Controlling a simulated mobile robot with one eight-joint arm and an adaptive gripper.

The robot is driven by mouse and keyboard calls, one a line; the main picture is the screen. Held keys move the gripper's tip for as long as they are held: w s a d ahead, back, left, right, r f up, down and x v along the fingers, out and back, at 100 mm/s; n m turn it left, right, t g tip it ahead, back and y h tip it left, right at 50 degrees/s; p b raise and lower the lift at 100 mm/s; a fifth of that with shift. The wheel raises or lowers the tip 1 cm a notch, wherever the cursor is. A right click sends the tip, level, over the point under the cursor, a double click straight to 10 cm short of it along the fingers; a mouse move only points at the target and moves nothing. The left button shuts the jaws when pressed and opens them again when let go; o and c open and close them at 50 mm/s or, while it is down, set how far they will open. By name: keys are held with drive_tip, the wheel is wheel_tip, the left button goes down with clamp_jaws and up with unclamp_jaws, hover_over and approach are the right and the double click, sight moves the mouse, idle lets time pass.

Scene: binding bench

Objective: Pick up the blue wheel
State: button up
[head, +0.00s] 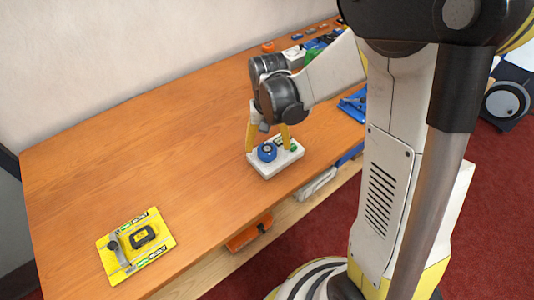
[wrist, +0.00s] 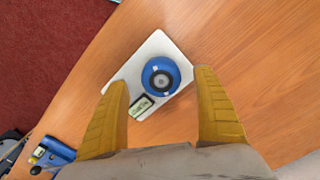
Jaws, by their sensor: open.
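The blue wheel (head: 267,152) is a round blue disc with a pale hub, on a white board (head: 264,171) on the wooden bench. In the wrist view the blue wheel (wrist: 161,77) sits on the white board (wrist: 158,43), ahead of and between the two yellow fingers. My gripper (head: 267,140) is open and empty, pointing down over the board in the head view. It also shows open in the wrist view (wrist: 160,90). A small green and dark item (wrist: 141,105) lies on the board beside the wheel, near the left finger.
A yellow card (head: 136,246) with a black part and a grey tool lies at the bench's near left. Several small items sit at the far right end, with a blue tray (head: 354,103) near that edge. The bench's middle left is clear.

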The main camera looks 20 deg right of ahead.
sight(267, 148)
wheel_tip(267, 148, down, 3)
drive_tip(key=shift+w+f+b, duration=0.1)
drive_tip(key=shift+b, duration=0.35)
drive_tip(key=c, duration=1.3)
drive_tip(key=shift+c, duration=0.2)
